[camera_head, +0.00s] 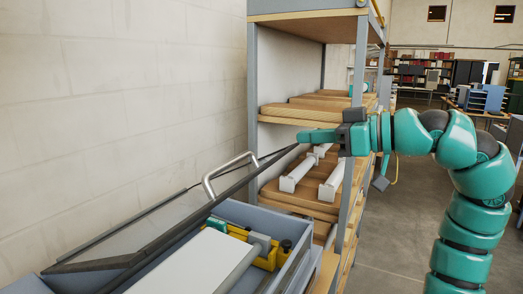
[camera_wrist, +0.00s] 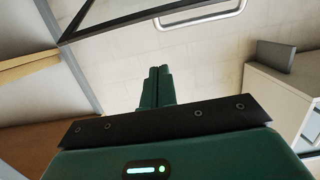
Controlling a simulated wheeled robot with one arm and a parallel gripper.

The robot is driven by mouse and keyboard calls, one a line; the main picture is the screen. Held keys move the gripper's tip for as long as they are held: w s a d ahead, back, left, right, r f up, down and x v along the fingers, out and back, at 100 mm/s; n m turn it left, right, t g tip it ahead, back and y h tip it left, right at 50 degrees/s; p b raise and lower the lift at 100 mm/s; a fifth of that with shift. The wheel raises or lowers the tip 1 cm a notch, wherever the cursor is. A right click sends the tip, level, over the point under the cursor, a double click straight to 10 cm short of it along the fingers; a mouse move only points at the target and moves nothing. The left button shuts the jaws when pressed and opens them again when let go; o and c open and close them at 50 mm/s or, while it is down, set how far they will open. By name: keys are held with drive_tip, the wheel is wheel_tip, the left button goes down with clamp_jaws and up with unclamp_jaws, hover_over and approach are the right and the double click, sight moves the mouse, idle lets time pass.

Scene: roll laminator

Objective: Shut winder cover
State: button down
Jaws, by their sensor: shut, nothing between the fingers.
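The winder cover (camera_head: 145,226) is a clear pane in a dark frame with a pale metal handle (camera_head: 222,174). It stands raised and tilted over the grey machine body (camera_head: 262,214), whose inside shows. My gripper (camera_head: 303,136) is shut and empty, close to the frame's upper right corner in the head view; I cannot tell if they touch. In the wrist view the closed fingers (camera_wrist: 158,72) point towards the wall. The dark frame (camera_wrist: 120,33) and the handle (camera_wrist: 200,22) show beyond them, with the handle partly cut off.
A block wall is at the left. Open floor (camera_head: 400,230) is at the right.

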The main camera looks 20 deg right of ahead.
drive_tip(key=p, duration=0.3)
hover_over(276, 157)
drive_tip(key=s+a, duration=0.3)
drive_tip(key=shift+s+a+f, duration=0.15)
drive_tip(key=shift+a+f, duration=0.05)
drive_tip(key=shift+f, duration=0.5)
drive_tip(key=shift+w+a+f+p, duration=0.1)
drive_tip(key=shift+w+f+p, duration=0.1)
drive_tip(key=shift+p, duration=0.1)
drive_tip(key=shift+s+d+f+p, duration=0.2)
drive_tip(key=shift+s+f+p, duration=0.05)
drive_tip(key=shift+f, duration=0.3)
drive_tip(key=shift+s+d+f+p, duration=0.2)
drive_tip(key=shift+s+f, duration=0.1)
drive_tip(key=shift+f, duration=0.3)
drive_tip(key=shift+s+d+f+p, duration=0.2)
drive_tip(key=shift+s+f+p, duration=0.05)
drive_tip(key=shift+f, duration=0.3)
